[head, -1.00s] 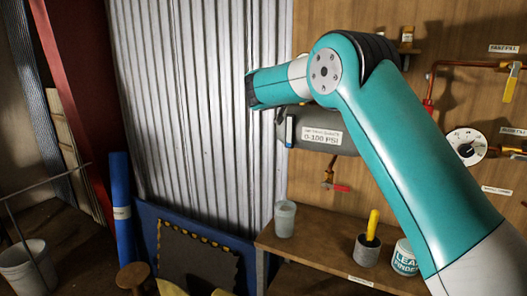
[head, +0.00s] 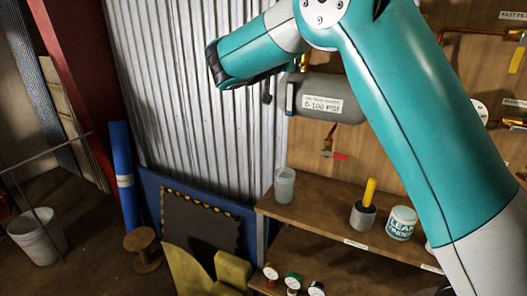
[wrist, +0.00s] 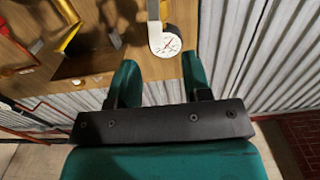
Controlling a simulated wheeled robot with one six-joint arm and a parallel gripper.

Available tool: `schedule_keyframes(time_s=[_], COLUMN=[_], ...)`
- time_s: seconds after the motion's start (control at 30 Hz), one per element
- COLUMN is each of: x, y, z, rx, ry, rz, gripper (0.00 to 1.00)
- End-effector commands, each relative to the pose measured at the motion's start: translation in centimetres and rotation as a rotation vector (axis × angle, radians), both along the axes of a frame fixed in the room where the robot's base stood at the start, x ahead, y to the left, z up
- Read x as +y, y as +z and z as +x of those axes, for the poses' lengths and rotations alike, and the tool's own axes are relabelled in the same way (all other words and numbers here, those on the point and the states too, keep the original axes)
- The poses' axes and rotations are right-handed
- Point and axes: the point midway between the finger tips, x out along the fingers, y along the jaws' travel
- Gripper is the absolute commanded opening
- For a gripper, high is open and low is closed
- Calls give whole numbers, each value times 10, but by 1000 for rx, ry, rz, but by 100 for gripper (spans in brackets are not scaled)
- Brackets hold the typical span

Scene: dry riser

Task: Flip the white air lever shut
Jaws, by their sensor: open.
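I cannot pick out the white air lever for certain. In the wrist view, a narrow pale upright piece (wrist: 153,10) stands beside a round white dial (wrist: 165,42) with red marks, beyond my fingertips. My gripper (wrist: 158,80) shows there as two teal fingers, apart, with nothing visible between them. In the head view, my arm's end is in front of the corrugated wall, left of the grey tank (head: 345,112) labelled 0-100 PSI. My fingers are not clearly visible in that view.
A red-handled valve (head: 340,156) hangs under the tank. A wooden shelf (head: 310,215) holds a grey cup (head: 285,187), a pot with a yellow handle (head: 364,214) and a white tub (head: 401,223). Several gauges lie below. The corrugated wall (head: 170,110) is behind my arm.

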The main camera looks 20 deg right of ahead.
Motion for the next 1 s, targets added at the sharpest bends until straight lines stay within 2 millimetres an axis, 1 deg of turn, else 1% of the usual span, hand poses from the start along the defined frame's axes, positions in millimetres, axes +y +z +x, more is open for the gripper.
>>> schedule_keyframes(time_s=[0.03,0.3,0.33,0.37,0.47,0.5,0.67,0.7,0.87,1.0], x=[10,55,60,57,58,60,71,74,88,101], y=[-5,-4,-4,-7,-28,-37,-68,-76,-101,-122], z=[-7,-42,-46,-46,-46,-47,-55,-59,-73,-91], rx=[-1,-1,-2,27,127,166,309,344,466,570], ry=[5,4,5,21,93,124,236,264,365,452], rz=[2,1,1,21,89,114,195,214,273,318], gripper=[45,45,45,45,45,45,45,45,45,45])
